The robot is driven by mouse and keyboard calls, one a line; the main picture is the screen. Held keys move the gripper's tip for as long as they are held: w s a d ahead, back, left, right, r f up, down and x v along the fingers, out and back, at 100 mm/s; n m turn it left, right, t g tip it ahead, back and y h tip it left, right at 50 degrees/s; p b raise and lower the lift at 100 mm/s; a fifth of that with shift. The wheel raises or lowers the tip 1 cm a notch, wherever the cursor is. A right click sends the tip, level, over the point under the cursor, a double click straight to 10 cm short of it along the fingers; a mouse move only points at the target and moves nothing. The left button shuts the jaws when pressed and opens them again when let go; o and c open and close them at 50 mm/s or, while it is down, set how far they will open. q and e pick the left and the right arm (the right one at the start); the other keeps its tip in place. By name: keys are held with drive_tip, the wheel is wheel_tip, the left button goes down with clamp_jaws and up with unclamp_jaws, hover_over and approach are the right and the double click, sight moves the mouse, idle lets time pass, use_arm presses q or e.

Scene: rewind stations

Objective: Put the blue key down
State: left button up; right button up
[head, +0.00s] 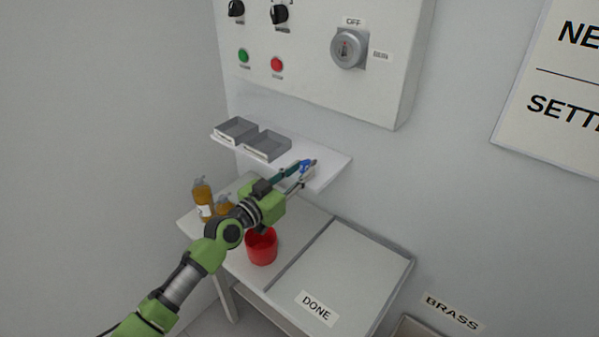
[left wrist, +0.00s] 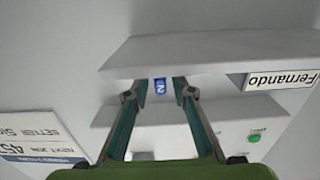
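The blue key (head: 305,166) is at the right part of the white wall shelf (head: 331,168). In the left wrist view the blue key (left wrist: 160,87) shows a white number 2 and lies between the fingertips, near the shelf's edge (left wrist: 200,62). My left gripper (head: 307,167) reaches over the shelf from the front. Its fingers (left wrist: 161,88) are apart, with a gap visible on each side of the key. I cannot tell whether the key rests on the shelf or is just above it. My right gripper is not in view.
Below is a table with a red cup (head: 262,247), amber bottles (head: 202,192) and a DONE area (head: 340,270). A control panel (head: 315,80) with a key switch (head: 348,48) hangs above.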

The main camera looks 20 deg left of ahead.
use_arm(q)
drive_tip(key=shift+r, duration=0.1)
drive_tip(key=shift+r+p, duration=0.25)
drive_tip(key=shift+p, duration=0.05)
drive_tip(key=b+v, duration=0.2)
drive_tip(key=v, duration=1)
drive_tip(key=shift+b, duration=0.3)
drive_tip(key=shift+f, duration=0.1)
